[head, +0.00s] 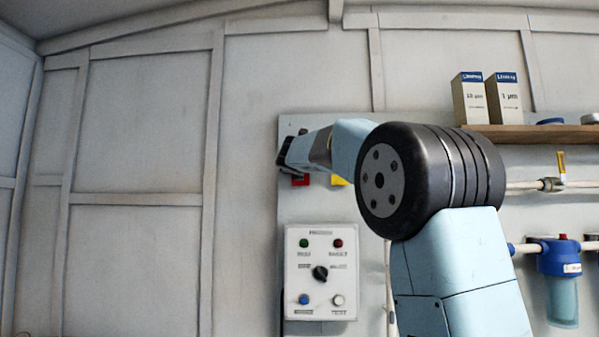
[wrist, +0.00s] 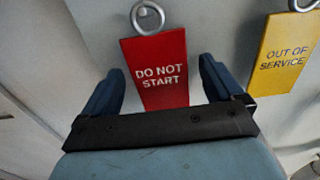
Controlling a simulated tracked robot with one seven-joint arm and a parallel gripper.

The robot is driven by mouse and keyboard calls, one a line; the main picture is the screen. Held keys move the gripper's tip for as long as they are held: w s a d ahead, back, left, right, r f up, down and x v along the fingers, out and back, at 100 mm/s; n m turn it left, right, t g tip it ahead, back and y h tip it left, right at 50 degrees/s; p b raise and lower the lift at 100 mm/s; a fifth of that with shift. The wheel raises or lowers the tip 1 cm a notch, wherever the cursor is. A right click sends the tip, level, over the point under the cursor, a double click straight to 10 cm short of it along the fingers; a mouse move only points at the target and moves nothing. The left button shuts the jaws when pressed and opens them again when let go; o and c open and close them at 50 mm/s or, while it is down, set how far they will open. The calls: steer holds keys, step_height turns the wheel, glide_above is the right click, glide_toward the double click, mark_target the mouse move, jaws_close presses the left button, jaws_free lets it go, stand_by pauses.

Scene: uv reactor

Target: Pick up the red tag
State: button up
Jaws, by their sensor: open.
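The red tag (wrist: 160,72) reads "DO NOT START" and hangs from a metal ring (wrist: 147,17) on the grey board. In the head view only a small part of the red tag (head: 300,180) shows below my gripper (head: 290,155). In the wrist view my gripper (wrist: 160,85) is open, with one blue finger on each side of the tag's lower part. The fingers look apart from the tag's edges. I cannot tell how far the fingertips are from the board.
A yellow "OUT OF SERVICE" tag (wrist: 287,53) hangs close to the right of the red one. Below is a control box (head: 320,271) with buttons and a knob. A shelf (head: 540,133) with two boxes, pipes and a blue filter (head: 560,257) are at the right.

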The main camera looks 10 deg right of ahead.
steer(key=c, duration=1.1)
steer(key=shift+r, duration=0.1)
